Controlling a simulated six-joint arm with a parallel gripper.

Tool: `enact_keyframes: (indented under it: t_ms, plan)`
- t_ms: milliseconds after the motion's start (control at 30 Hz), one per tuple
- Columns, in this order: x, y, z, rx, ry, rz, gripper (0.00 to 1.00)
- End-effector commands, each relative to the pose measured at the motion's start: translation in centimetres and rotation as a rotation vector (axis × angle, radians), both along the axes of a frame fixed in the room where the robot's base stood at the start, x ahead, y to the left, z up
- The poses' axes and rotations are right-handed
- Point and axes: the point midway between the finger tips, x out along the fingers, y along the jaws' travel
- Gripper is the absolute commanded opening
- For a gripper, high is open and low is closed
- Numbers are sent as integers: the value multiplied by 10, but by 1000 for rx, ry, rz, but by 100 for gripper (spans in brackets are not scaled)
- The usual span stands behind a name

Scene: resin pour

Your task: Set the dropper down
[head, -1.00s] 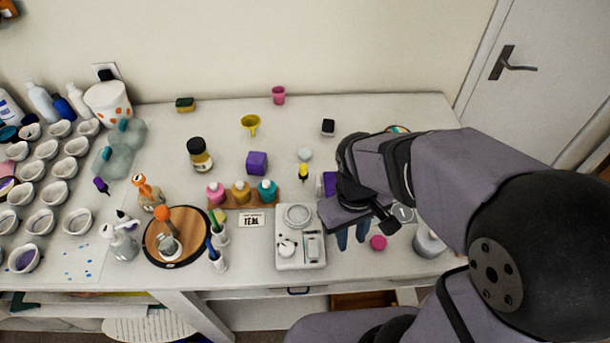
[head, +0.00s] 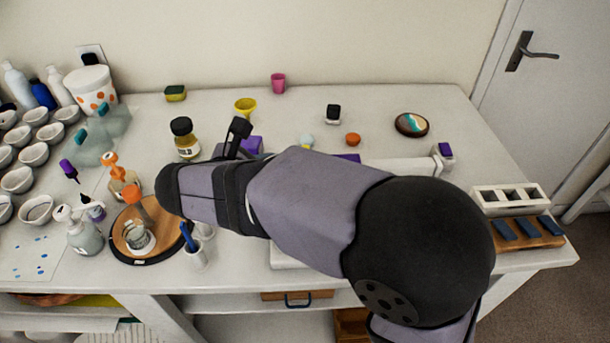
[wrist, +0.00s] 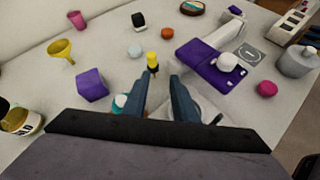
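My gripper (wrist: 160,80) is open in the wrist view, with its two dark blue fingers apart and nothing visibly held. A small yellow-topped item with a dark lower part (wrist: 152,62), possibly the dropper, shows just past the left fingertip and seems to stand on the table. My arm hides it in the head view, and my fingers are hidden there too. A purple-topped item with a dark tip (head: 68,168) is at the left of the head view; I cannot tell whether it is a dropper.
A purple block (wrist: 91,84) and yellow funnel (wrist: 60,50) are left of my fingers. A purple mould (wrist: 212,66) and pink disc (wrist: 267,88) are right. A round wooden board (head: 119,247) holds a glass cup (head: 139,237). The table's back middle has free room.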

Motion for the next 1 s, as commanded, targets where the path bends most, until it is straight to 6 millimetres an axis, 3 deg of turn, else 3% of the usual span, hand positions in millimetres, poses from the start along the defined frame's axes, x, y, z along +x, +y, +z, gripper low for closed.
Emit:
enact_keyframes:
  t_ms: [33,300,1000]
  plan:
    - [6,-3,-14,-60,-8,37,25]
    - [24,-5,-12,-242,-35,151,25]
    - [49,-21,-21,-253,-36,155,25]
